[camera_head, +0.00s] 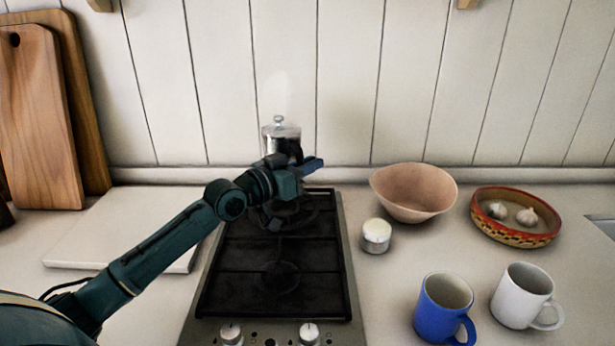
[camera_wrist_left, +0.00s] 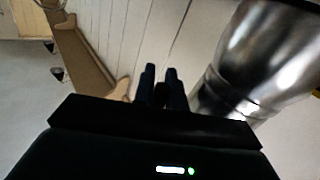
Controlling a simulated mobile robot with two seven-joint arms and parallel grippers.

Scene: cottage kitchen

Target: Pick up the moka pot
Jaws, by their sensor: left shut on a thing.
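The silver moka pot (camera_head: 281,132) is upright at the back of the stove, with its knobbed lid on top. Its lower part is hidden behind my left gripper (camera_head: 308,166), so I cannot tell whether it touches the burner. The gripper's fingers are close together at the pot, shut on it, seemingly at its dark handle. In the left wrist view the shiny body of the moka pot (camera_wrist_left: 262,62) fills the right side, beside the fingers of my left gripper (camera_wrist_left: 160,80). My right gripper is not in view.
The black stove top (camera_head: 275,268) lies below my left arm. To its right are a small white jar (camera_head: 376,236), a pink bowl (camera_head: 413,193), a patterned bowl (camera_head: 512,235) with garlic, a blue mug (camera_head: 440,312) and a white mug (camera_head: 519,300). Cutting boards (camera_head: 40,125) lean at left.

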